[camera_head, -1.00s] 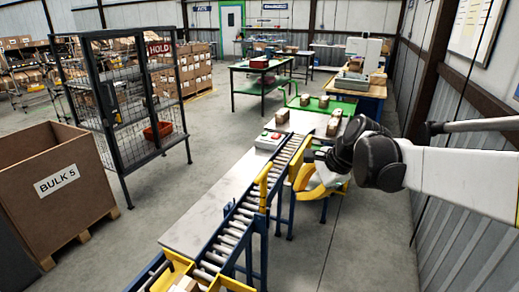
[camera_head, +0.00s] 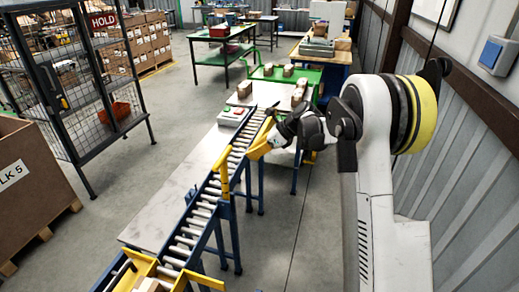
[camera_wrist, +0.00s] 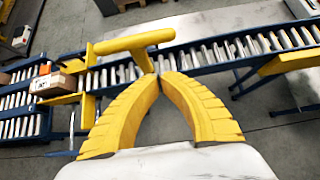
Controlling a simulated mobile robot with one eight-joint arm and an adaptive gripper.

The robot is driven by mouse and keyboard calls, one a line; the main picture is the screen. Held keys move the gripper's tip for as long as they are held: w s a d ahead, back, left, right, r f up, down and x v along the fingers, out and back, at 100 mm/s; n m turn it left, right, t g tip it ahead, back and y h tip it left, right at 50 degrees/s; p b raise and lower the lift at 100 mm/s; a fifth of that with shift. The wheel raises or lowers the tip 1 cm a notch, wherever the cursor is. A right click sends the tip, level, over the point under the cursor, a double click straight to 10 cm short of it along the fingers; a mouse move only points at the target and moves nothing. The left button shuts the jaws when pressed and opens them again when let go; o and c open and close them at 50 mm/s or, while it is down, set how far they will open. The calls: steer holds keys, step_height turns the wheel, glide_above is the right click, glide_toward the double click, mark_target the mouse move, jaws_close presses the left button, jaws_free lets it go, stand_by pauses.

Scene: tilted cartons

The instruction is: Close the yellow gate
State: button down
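A yellow gate part (camera_head: 223,178) stands at the roller conveyor (camera_head: 205,205). In the wrist view its yellow bar with a short stem (camera_wrist: 130,43) lies over the rollers, just beyond my fingertips. My gripper (camera_wrist: 161,77) has two curved yellow fingers whose tips come together, with nothing clearly held between them. The stem ends close to the tips; I cannot tell whether they touch. In the head view my gripper (camera_head: 254,154) is beside the conveyor's right side, partly hidden by my dark wrist.
A carton (camera_wrist: 53,85) sits by yellow stops at the conveyor's near end. A grey table (camera_head: 178,195) runs along its left. A mesh cage (camera_head: 75,80) and brown bin (camera_head: 30,190) stand left. A corrugated wall (camera_head: 470,170) is close on the right. Floor between is clear.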

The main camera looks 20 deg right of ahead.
steer(key=w+a+f+b, duration=0.1)
steer(key=w+a, duration=0.2)
steer(key=a, duration=0.1)
steer(key=shift+w+a+f, duration=0.2)
steer(key=shift+a+f, duration=0.1)
steer(key=shift+a, duration=0.05)
